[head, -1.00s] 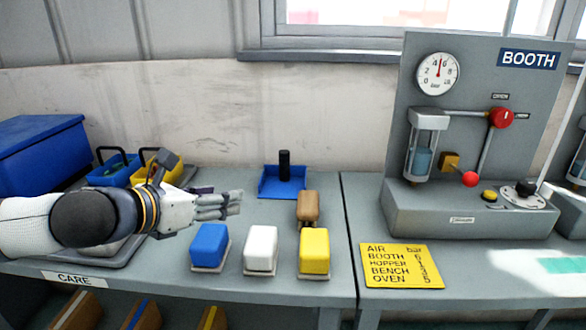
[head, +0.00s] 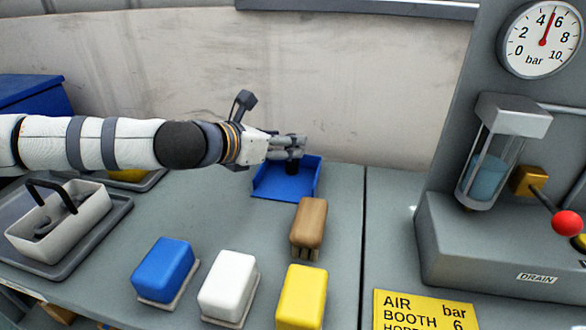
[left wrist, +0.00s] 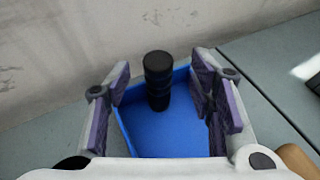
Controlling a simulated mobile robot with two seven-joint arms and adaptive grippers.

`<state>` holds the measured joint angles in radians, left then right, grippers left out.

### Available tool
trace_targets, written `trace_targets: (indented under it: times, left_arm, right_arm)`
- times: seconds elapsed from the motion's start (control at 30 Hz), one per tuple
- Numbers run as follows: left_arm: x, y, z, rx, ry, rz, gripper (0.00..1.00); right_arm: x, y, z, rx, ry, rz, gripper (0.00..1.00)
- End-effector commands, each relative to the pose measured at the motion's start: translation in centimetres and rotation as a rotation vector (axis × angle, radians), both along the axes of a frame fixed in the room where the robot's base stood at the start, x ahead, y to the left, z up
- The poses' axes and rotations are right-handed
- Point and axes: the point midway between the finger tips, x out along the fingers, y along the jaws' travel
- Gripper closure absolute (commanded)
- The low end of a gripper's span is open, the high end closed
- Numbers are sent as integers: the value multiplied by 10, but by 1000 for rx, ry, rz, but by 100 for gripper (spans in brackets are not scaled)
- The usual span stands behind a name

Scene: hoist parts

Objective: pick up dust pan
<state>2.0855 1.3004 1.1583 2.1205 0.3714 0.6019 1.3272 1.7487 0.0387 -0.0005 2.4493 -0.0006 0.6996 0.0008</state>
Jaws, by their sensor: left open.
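The blue dust pan (head: 287,181) lies on the grey bench near the wall, with a black upright handle (head: 291,167) at its back. My left gripper (head: 303,146) is above it in the head view, its fingers partly hiding the handle. In the left wrist view the dust pan (left wrist: 165,132) and its ribbed black handle (left wrist: 158,80) show between the open, purple-padded fingers of the left gripper (left wrist: 160,100). The handle appears nearer the far end of the fingers; I cannot tell if anything touches. My right gripper is not in view.
A brown brush (head: 309,224) stands just in front of the dust pan. Blue (head: 164,268), white (head: 228,285) and yellow (head: 301,296) blocks stand nearer. A white caddy (head: 58,218) sits on a tray at left; the booth unit (head: 470,230) stands right.

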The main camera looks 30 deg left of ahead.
Motion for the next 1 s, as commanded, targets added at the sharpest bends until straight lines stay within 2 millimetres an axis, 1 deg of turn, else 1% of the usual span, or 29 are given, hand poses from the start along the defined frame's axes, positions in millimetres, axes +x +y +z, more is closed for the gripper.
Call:
trace_targets:
  times: [0.03, 0.1, 0.17, 0.23, 0.4, 0.43, 0.63, 0.67, 0.93, 1.0]
  left_arm:
    - [10, -2, -9, 1, 7, -2, 51]
    - [21, -3, -14, 2, 7, -1, 51]
    - [28, -5, -15, 2, 5, -1, 51]
    - [31, -6, -15, 1, 3, -2, 51]
    - [32, -5, -13, 1, 0, -1, 51]
    - [32, -5, -13, 1, 0, -1, 53]
    - [31, -5, -13, 1, 0, -1, 98]
    - [31, -5, -13, 1, 0, -1, 100]
    - [31, -5, -13, 1, 0, -1, 100]
    - [32, -5, -9, 1, -2, -1, 100]
  right_arm:
    - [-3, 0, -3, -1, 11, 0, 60]
    - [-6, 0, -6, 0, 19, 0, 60]
    - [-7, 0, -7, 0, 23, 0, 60]
    - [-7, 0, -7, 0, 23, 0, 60]
    - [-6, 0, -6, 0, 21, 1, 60]
    - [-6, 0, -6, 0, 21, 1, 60]
    - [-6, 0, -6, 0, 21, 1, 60]
    - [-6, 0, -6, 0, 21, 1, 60]
    - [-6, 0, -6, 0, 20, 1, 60]
    - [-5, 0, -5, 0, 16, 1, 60]
